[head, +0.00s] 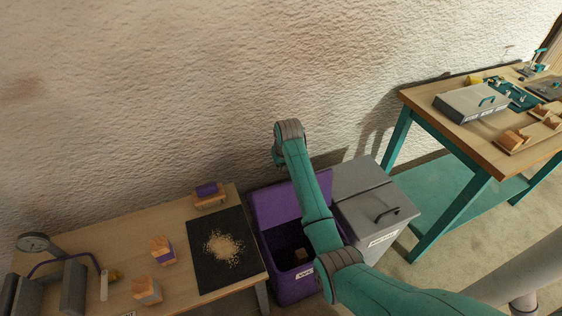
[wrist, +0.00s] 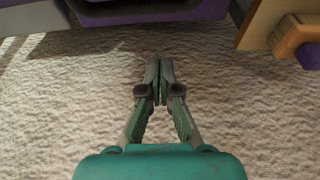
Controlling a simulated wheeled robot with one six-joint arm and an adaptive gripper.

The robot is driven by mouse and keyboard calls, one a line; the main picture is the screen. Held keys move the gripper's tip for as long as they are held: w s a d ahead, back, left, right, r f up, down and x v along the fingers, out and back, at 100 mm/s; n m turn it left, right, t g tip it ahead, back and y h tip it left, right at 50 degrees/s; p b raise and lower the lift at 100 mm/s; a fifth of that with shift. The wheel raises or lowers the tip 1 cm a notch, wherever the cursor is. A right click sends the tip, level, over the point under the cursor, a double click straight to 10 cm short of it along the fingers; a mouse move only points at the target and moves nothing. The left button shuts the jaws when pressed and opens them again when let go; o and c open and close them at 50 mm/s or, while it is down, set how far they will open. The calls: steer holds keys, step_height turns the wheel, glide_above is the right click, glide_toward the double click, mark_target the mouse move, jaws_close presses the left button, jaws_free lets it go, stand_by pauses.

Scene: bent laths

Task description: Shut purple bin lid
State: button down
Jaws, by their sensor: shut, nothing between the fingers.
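The purple bin (head: 290,286) stands on the floor between the left table and a grey bin. Its purple lid (head: 270,207) is open, raised at the back of the bin near the wall. My arm crosses in front of the bin and hides part of its right side and of the lid. The end of my arm is above the lid, close to the wall; its fingers cannot be made out in the head view. In the wrist view my gripper (wrist: 159,82) is shut and empty, against a background of rough wall. A purple edge (wrist: 180,12), probably the lid, shows at the top there.
The grey bin (head: 376,204) on the right has its lid closed. The left table (head: 185,275) holds a dark mat (head: 205,275) with shavings, several blocks and a clamp-like tool. A teal-legged workbench (head: 470,130) stands at right. The wall is close behind the bins.

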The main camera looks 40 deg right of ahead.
steer(key=shift+s+a+f, duration=0.2)
steer(key=shift+s+f, duration=0.55)
steer(key=shift+f, duration=0.05)
steer(key=shift+s+a+f, duration=0.2)
steer(key=shift+s+f, duration=0.5)
steer(key=shift+f, duration=0.1)
